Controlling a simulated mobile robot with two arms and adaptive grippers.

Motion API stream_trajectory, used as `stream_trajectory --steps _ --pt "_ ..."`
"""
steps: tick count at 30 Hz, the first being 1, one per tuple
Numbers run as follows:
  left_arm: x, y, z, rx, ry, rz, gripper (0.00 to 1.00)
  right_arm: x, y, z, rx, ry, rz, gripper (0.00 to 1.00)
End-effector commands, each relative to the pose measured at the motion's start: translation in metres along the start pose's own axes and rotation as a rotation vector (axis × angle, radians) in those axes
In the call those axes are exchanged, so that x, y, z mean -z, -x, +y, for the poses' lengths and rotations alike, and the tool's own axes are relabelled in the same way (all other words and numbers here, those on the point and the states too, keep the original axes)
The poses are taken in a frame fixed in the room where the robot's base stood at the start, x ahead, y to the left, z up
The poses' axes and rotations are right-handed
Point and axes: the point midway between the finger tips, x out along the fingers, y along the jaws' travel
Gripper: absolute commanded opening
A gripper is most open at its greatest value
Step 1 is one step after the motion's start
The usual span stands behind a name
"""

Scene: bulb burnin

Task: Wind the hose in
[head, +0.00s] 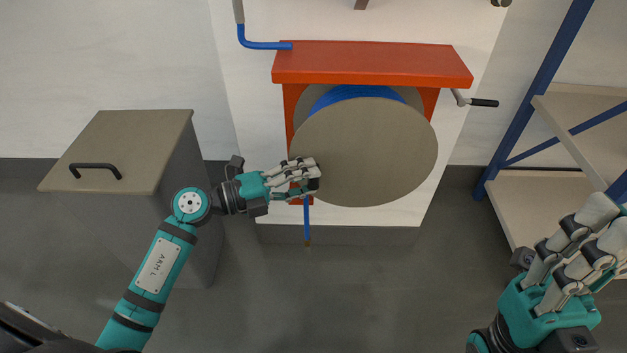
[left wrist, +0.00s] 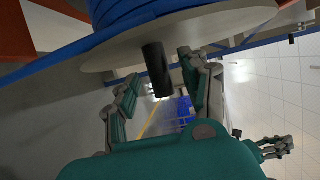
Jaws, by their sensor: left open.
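The hose reel has an orange top cover (head: 372,65), a large grey-brown disc (head: 370,150) and blue hose (head: 355,93) wound behind it. A crank with a black grip (head: 484,102) sticks out at its right. The hose's free end (head: 307,222) hangs below the disc's lower left, with a brownish tip. My left gripper (head: 314,179) is open at the disc's lower left edge, just above this hanging hose, partly hiding it. In the left wrist view its fingers (left wrist: 163,92) are apart under the disc (left wrist: 190,28). My right gripper (head: 598,245) is at the lower right, away from the reel.
A grey cabinet (head: 125,150) with a black handle stands left of the reel, close to my left arm. A blue-framed shelf rack (head: 535,195) stands at the right. The floor (head: 370,290) in front of the reel is clear. A black cylinder (left wrist: 157,68) shows near my left fingers.

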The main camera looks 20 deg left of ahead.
Motion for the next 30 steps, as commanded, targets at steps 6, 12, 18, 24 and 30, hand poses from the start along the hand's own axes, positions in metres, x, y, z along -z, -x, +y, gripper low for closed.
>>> stream_trajectory --steps 6,12,18,24,30 --pt "-0.001 -0.019 0.0 0.001 0.0 -0.001 0.46 -0.002 -0.004 0.0 0.009 0.002 0.016 0.0" --pt "0.0 -0.021 0.0 -0.001 0.001 0.0 0.46 -0.001 -0.006 0.0 0.005 0.003 0.023 0.0" --pt "0.0 -0.02 0.0 -0.001 0.001 0.0 0.33 -0.001 -0.006 0.001 0.002 0.003 0.024 0.0" --pt "0.0 -0.02 0.0 -0.001 0.001 0.0 0.07 -0.001 -0.006 0.001 0.001 0.003 0.024 0.0" --pt "0.0 -0.02 0.0 -0.001 0.001 0.0 0.0 -0.001 -0.005 0.001 0.0 0.003 0.02 0.0"
